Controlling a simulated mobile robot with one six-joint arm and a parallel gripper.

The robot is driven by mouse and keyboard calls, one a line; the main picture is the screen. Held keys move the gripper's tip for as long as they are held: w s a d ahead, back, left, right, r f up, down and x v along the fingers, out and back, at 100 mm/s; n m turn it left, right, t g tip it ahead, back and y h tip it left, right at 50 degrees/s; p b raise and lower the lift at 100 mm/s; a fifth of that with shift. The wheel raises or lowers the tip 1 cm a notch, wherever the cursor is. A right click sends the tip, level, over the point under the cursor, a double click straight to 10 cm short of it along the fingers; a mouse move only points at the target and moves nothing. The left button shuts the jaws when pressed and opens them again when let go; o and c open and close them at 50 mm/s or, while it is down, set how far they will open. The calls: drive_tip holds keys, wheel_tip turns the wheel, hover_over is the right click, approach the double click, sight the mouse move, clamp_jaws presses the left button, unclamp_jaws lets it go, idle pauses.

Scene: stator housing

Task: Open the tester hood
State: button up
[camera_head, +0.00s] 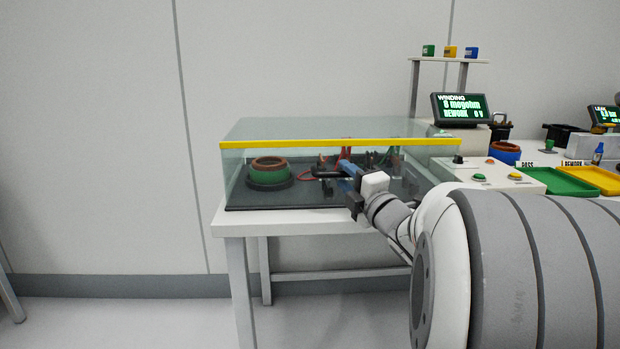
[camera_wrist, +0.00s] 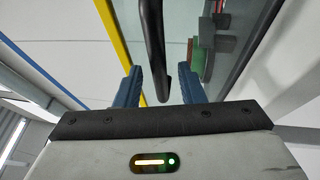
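The tester hood (camera_head: 300,132) is a clear box with a yellow strip along its upper front edge, and it sits closed on the table. Its black bar handle (camera_head: 327,174) is on the front panel; it also shows in the wrist view (camera_wrist: 152,45). My gripper (camera_head: 347,180) is at the handle in front of the hood. In the wrist view my gripper (camera_wrist: 159,88) has its two blue fingers apart, with the handle between them and a gap visible beside it. Part of the handle is hidden behind my gripper in the head view.
Under the hood stands a green and copper-brown stator (camera_head: 268,172) on a dark base, with red leads beside it. A display (camera_head: 461,108) reads "WINDING". A button panel (camera_head: 483,172), a green tray (camera_head: 562,182) and a yellow tray (camera_head: 597,178) lie to the right.

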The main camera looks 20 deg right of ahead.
drive_tip(key=shift+x, duration=0.95)
drive_tip(key=shift+c, duration=0.5)
clamp_jaws()
